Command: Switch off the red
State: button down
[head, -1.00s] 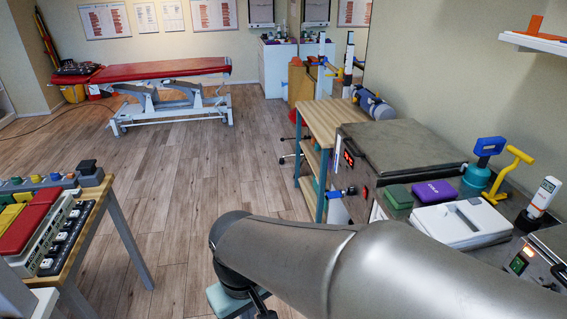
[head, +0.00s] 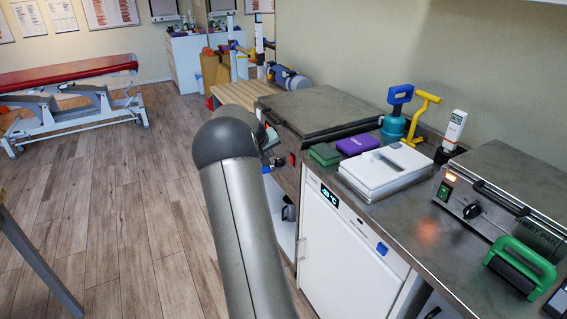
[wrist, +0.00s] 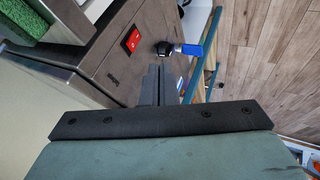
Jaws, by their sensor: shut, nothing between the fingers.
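The red rocker switch (wrist: 132,40) sits on the dark metal front of a box in the wrist view. In the head view the red switch (head: 292,159) shows on the front of the grey-lidded unit (head: 322,108), just right of my arm. My gripper (wrist: 160,70) is shut and empty, its fingers side by side. In the wrist view the fingertips are below and right of the switch, apart from it in the picture; the depth gap is unclear. In the head view my arm mostly hides the gripper.
A black knob (wrist: 165,48) and a blue-handled valve (wrist: 192,49) are right of the switch, close to my fingertips. Green (head: 325,154) and purple (head: 357,146) blocks and a white case (head: 388,171) stand on the counter.

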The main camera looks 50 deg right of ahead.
jog(key=shift+d, duration=0.15)
jog(key=p, duration=0.1)
send_near(291, 160)
notch_tip(291, 160, down, 5)
jog(key=w+d, duration=0.2)
jog(key=shift+s+d, duration=0.1)
jog(key=shift+d, duration=0.4)
